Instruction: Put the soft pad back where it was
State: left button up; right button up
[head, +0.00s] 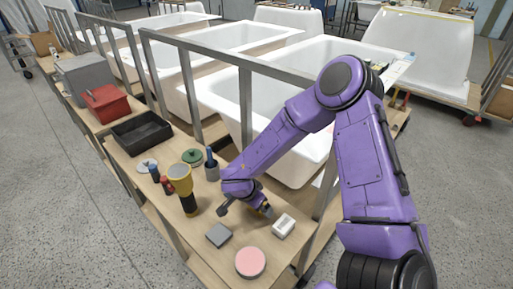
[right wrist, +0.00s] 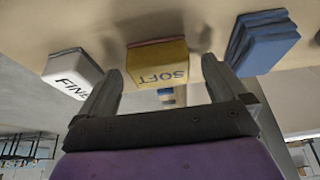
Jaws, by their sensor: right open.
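The soft pad (right wrist: 158,62) is a yellow block with a dark red layer, marked SOFT. In the right wrist view it lies on the wooden shelf between and beyond my fingertips. My right gripper (right wrist: 160,85) is open, with a finger toward each side of the pad and nothing clearly held. My left gripper is not in view.
A white block marked FINE (right wrist: 74,72) and a blue stack (right wrist: 262,42) flank the pad. On the shelf (head: 210,268) are a grey block (head: 218,235), a pink disc (head: 250,263), a flashlight (head: 184,190) and a black tray (head: 141,133). A metal rail (head: 220,57) and bathtubs stand behind.

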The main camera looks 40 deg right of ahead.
jog(key=v, duration=1)
jog(key=shift+r+p, duration=0.3)
jog(key=shift+p, duration=0.15)
jog(key=shift+a, duration=0.1)
